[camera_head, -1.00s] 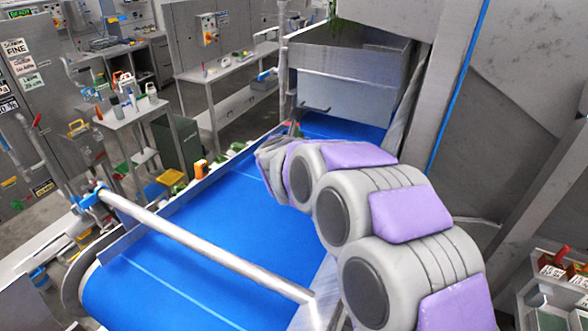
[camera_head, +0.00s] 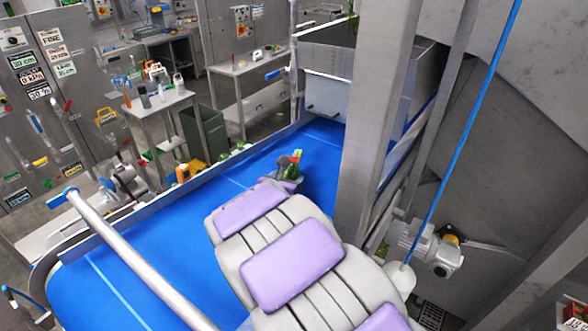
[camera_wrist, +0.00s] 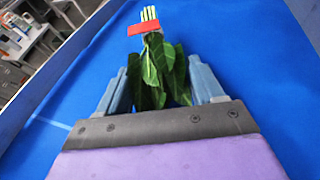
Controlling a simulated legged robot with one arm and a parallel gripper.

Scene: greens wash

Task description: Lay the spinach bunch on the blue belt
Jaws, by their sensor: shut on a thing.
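The spinach bunch (camera_wrist: 158,68) has dark green leaves, pale stems and a red band. In the wrist view it sits between the two blue-grey fingers of my gripper (camera_wrist: 160,85), with its stems pointing away. The blue belt (camera_wrist: 245,75) fills most of the view behind it. In the head view the bunch (camera_head: 293,165) shows small at the end of my arm, over the far part of the blue belt (camera_head: 160,240). My gripper (camera_head: 288,181) is shut on it and partly hidden by my arm. I cannot tell whether the leaves touch the belt.
A grey upright post (camera_head: 375,130) stands close to the right of my arm. A metal rail (camera_head: 130,255) crosses above the near belt. A metal hopper (camera_head: 345,70) stands at the belt's far end. The belt surface around the bunch is clear.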

